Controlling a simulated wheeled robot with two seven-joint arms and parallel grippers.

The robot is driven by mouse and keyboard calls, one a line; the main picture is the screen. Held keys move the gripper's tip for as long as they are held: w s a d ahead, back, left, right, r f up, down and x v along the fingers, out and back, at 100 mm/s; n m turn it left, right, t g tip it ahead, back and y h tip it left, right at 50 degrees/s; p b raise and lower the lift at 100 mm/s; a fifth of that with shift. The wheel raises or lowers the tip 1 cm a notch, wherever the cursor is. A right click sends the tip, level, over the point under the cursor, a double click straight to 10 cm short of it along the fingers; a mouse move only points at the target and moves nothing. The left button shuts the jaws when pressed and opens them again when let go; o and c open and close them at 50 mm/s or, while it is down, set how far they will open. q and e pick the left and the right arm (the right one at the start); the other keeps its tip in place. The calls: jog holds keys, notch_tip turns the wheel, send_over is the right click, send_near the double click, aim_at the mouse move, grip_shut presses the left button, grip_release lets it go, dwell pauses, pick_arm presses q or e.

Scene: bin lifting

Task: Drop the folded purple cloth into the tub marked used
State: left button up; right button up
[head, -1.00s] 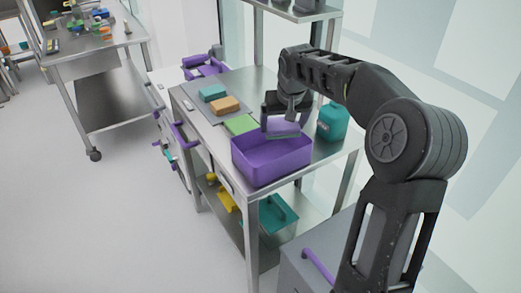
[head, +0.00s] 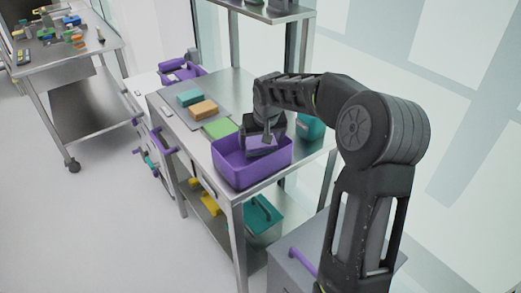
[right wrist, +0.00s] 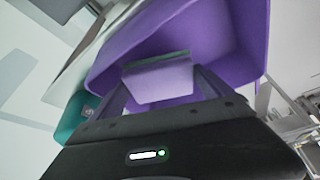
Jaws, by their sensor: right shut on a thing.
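My right gripper (head: 262,140) is shut on the folded purple cloth (right wrist: 160,80), which shows a thin green edge in the right wrist view. In the head view the cloth (head: 261,147) is over the purple tub (head: 240,174), partly behind its rim line. The tub stands open on the metal table, and it fills the upper part of the right wrist view (right wrist: 245,45). I cannot make out any marking on the tub. My left gripper is not in view.
A green block (head: 217,128), an orange block (head: 203,109) and a teal block (head: 189,97) lie on the table (head: 228,92). A teal container (head: 312,128) stands right of the tub, close to my arm. Another metal table (head: 90,60) stands back left.

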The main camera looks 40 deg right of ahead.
aim_at(261, 150)
jog(key=shift+f, duration=1.85)
jog(key=shift+f, duration=0.1)
jog(key=o, duration=1.2)
jog(key=shift+o, duration=0.2)
jog(key=v, duration=1.2)
jog(key=shift+b, duration=0.4)
jog(key=shift+s, duration=0.1)
